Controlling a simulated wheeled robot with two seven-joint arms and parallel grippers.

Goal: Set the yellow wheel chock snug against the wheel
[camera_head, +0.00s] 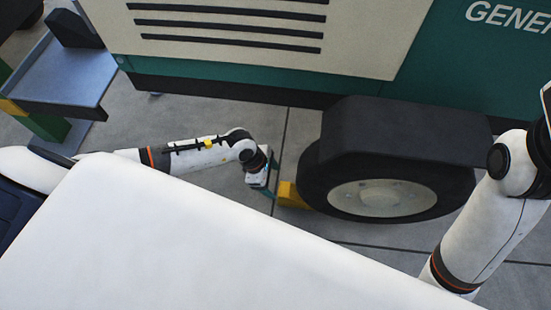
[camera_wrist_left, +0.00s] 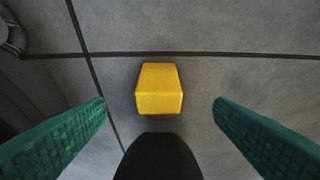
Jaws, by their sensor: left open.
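The yellow wheel chock (camera_head: 290,195) is on the grey floor at the left side of the black tyre of the wheel (camera_head: 383,198). In the head view it looks close to the tyre; I cannot tell whether they touch. My left gripper (camera_head: 271,188) is just left of the chock, partly hidden by its own wrist. In the left wrist view the chock (camera_wrist_left: 159,90) lies centred ahead, between the spread green fingers of the left gripper (camera_wrist_left: 160,104), with clear floor on both sides. The fingers do not touch it. My right gripper is out of view.
A black fender (camera_head: 405,130) covers the wheel's top, under the cream and green generator trailer (camera_head: 270,35). A grey shelf (camera_head: 60,75) stands at the far left. A white surface (camera_head: 190,240) fills the foreground.

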